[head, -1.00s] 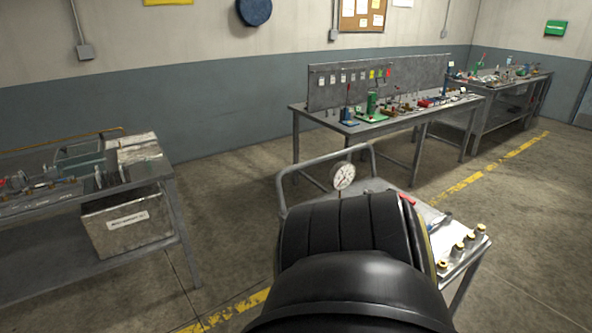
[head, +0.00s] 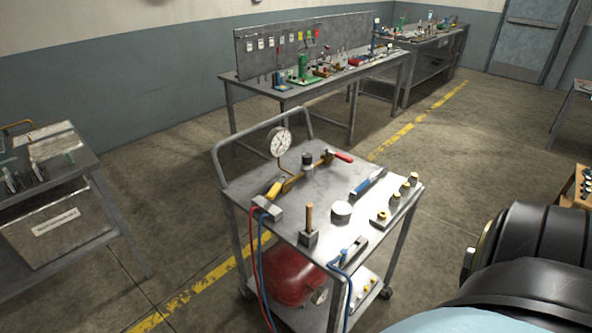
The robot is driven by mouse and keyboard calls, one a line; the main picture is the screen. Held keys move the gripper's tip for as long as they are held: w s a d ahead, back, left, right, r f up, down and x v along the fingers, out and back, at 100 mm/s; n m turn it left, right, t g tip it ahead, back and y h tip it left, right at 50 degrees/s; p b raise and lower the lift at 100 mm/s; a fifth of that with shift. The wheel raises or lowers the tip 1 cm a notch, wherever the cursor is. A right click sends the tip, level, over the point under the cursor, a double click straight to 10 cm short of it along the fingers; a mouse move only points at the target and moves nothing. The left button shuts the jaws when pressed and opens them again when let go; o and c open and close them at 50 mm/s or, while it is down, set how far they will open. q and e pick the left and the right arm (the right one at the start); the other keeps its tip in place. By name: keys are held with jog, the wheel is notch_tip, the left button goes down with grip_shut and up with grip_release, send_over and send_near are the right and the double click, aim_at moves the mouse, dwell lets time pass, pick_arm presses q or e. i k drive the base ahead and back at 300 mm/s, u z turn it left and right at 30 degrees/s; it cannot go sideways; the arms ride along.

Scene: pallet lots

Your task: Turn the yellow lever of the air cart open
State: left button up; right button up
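The air cart (head: 325,190) stands in the middle of the head view, a grey metal trolley with a push handle at its far left. On its top lies a brass pipe assembly with a round white gauge (head: 281,141). The yellow lever (head: 273,190) shows near the pipe's left end, close to a grey block (head: 267,208). A red lever (head: 343,156) is at the pipe's right end. Nothing touches the yellow lever. A black link of my arm fills the lower right, away from the cart top. Neither gripper's fingers show.
The cart top also holds a blue-handled tool (head: 369,182), a white cylinder (head: 342,211), a wooden-handled piece (head: 309,222) and brass fittings. A red tank (head: 289,278) sits below, with red and blue hoses hanging. Workbenches stand behind and left. Open floor lies right of the cart.

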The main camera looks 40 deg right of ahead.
aim_at(272, 194)
jog(key=i, duration=2.7)
jog(key=z, duration=4.45)
